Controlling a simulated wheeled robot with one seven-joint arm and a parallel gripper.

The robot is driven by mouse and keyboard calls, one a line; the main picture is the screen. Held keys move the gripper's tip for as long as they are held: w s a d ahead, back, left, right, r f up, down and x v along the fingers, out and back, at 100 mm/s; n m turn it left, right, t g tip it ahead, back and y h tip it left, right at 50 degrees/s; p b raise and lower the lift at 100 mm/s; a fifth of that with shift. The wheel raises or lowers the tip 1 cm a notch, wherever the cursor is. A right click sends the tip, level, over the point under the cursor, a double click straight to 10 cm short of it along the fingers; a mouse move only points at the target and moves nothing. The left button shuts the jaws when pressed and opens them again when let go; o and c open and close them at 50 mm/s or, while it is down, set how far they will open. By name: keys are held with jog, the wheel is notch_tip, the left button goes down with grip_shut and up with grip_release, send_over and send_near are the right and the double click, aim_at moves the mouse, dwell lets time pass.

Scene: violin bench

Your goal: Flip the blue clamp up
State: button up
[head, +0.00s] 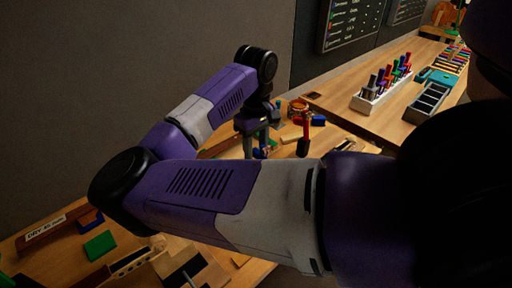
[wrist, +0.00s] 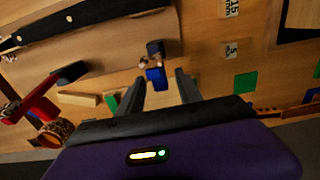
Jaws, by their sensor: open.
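The blue clamp (wrist: 156,77) shows in the wrist view as a short blue piece with a dark block beside it, near the edge of a brown sheet. It appears just beyond and between my two fingertips. My gripper (wrist: 161,88) is open with nothing between its fingers. In the head view my gripper (head: 256,150) points down over the bench, with a small blue patch (head: 260,153) at its tips. Whether the fingers touch the clamp cannot be told. My arm hides much of the bench in the head view.
A red tool with a dark head (wrist: 40,97) and a coppery ring (wrist: 55,132) lie left in the wrist view. Green blocks (wrist: 245,80) and labelled strips (wrist: 231,50) lie right. A rack of coloured-handled tools (head: 370,101) stands on the back bench.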

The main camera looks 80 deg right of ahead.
grip_shut()
dwell(1.3)
